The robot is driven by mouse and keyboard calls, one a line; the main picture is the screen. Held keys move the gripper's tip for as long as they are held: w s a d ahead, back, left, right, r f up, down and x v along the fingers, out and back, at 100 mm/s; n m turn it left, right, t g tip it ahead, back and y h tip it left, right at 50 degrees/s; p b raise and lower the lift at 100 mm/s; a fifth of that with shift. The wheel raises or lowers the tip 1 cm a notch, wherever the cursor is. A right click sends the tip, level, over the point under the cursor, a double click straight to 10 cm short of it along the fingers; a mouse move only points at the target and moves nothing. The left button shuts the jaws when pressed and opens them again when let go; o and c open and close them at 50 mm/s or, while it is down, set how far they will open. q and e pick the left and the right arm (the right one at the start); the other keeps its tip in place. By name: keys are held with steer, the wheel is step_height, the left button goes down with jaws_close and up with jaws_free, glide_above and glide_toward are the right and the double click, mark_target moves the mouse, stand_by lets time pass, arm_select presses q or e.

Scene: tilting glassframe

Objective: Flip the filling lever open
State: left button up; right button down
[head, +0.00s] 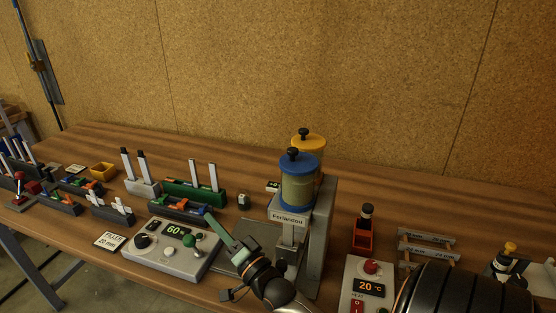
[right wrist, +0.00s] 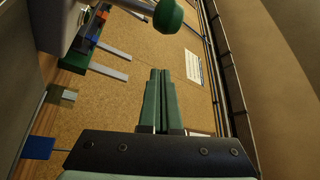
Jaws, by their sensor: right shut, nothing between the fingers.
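A grey control box (head: 172,252) with a lit display stands on the bench in the head view. A green ball knob (head: 189,241) sits at its right part. In the right wrist view a green knob (right wrist: 168,15) on a metal rod shows at the top, and I take it for the filling lever's end. My right gripper (head: 210,217) is shut and empty, its green fingers pointing up and left beside the box. In the right wrist view its fingertips (right wrist: 160,72) are together, apart from the knob. My left gripper is not in view.
A dispenser with a blue-lidded jar (head: 298,180) and a yellow-lidded jar (head: 309,143) stands right of the box. Racks (head: 193,193) and small holders crowd the left. A heater box (head: 368,285) and a black drum (head: 460,292) are at right.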

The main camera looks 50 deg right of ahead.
steer(key=v, duration=0.6)
steer(key=b+v, duration=0.1)
steer(key=v, duration=0.6)
steer(key=b+v, duration=0.1)
steer(key=v, duration=0.5)
steer(key=shift+s+a+r, duration=0.2)
steer(key=shift+a, duration=0.15)
